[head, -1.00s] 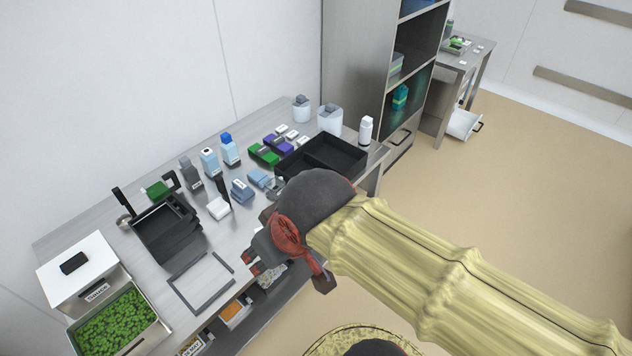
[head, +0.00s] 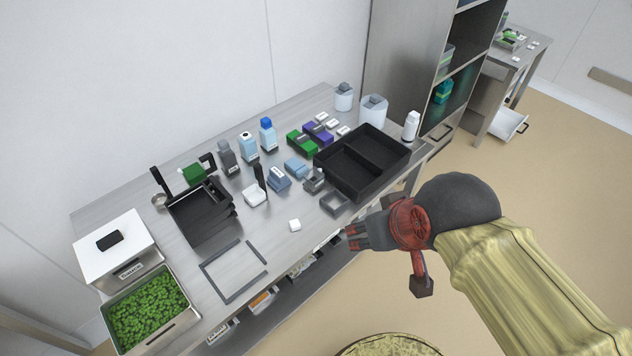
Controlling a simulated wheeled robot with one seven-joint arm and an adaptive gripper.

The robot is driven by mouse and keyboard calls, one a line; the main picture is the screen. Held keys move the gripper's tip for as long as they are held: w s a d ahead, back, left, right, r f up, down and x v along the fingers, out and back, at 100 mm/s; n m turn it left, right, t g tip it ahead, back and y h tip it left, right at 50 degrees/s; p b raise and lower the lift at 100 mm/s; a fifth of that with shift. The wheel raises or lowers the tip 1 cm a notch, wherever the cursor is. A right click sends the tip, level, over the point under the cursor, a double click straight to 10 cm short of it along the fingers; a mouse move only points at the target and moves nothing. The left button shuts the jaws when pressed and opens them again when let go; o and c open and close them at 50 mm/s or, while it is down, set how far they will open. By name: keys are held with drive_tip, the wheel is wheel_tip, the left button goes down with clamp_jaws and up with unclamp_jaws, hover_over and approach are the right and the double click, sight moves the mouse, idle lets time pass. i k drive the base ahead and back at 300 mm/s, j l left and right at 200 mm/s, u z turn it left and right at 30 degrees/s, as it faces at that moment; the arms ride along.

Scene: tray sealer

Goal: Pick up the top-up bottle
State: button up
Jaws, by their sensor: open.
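No label reading top-up is legible, so I cannot tell which bottle it is. Bottles on the steel table: a light-blue one with a blue cap (head: 268,136), a light-blue one with a pale top (head: 249,149), a grey one (head: 228,159) and a white one (head: 411,127) at the right end by the black tray. All stand upright. My gripper (head: 352,238) is open and empty at the table's front edge, fingers pointing left, apart from every bottle.
A black divided tray (head: 372,186) lies between my gripper and the white bottle. Two white tubs (head: 343,100) (head: 373,112) stand behind it. Small boxes, stacked black trays (head: 203,216) and a bin of green leaves (head: 148,308) occupy the left and middle.

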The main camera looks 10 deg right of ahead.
sight(247, 144)
drive_tip(key=i+l+u, duration=0.25)
drive_tip(key=u, duration=0.2)
drive_tip(key=i+l+u, duration=0.7)
drive_tip(key=l+u, duration=0.15)
